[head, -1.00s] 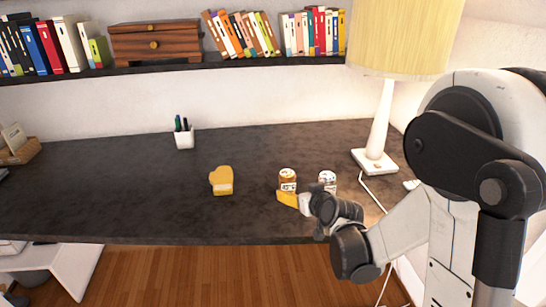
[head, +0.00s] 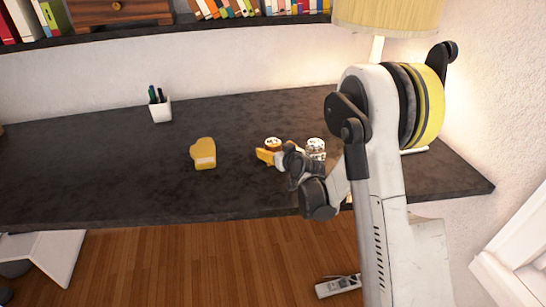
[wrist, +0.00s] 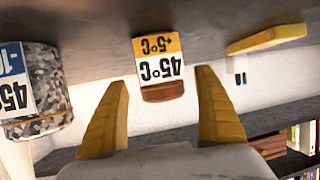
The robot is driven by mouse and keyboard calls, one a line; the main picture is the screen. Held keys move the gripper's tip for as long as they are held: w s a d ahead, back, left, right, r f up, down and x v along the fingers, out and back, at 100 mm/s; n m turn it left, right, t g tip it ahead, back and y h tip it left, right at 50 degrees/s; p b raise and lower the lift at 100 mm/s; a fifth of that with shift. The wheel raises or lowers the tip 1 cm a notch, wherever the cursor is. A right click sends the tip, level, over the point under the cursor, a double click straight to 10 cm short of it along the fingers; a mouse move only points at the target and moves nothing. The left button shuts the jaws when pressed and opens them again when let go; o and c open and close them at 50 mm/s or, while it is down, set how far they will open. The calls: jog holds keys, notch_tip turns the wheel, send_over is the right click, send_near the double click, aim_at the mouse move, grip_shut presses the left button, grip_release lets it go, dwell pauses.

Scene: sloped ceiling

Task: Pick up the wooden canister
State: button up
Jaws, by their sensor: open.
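The wooden canister (head: 273,143) stands on the dark desk, partly hidden behind my gripper in the head view. In the wrist view, where the scene is upside down, the canister (wrist: 157,62) shows an orange and white label reading 45°C and a brown wooden end. My gripper (head: 266,156) is at its near side. In the wrist view my gripper's yellow fingers (wrist: 163,80) are spread apart, with the canister lined up in the gap. Clear space shows on both sides of it. I cannot tell how far it is between the fingertips.
A grey speckled canister (head: 316,148) stands close to the right, and also shows in the wrist view (wrist: 45,85). A yellow mitt-shaped object (head: 203,154) lies to the left. A pen cup (head: 161,110) stands farther back. The lamp (head: 385,15) is behind my arm.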

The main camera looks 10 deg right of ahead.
jog(key=shift+x, duration=0.85)
jog(key=shift+r, duration=0.15)
jog(key=c, duration=1.3)
jog(key=shift+c, duration=0.2)
jog(key=shift+r, duration=0.5)
jog(key=r+p, duration=0.3)
jog(key=r, duration=0.1)
jog(key=shift+s+d, duration=0.15)
jog(key=shift+d, duration=0.15)
jog(key=s+d+r+p, duration=0.3)
jog(key=s+d+r, duration=0.2)
jog(key=d, duration=0.4)
jog(key=shift+s+d+r+p, duration=0.25)
jog(key=shift+r+p, duration=0.15)
jog(key=shift+r, duration=0.1)
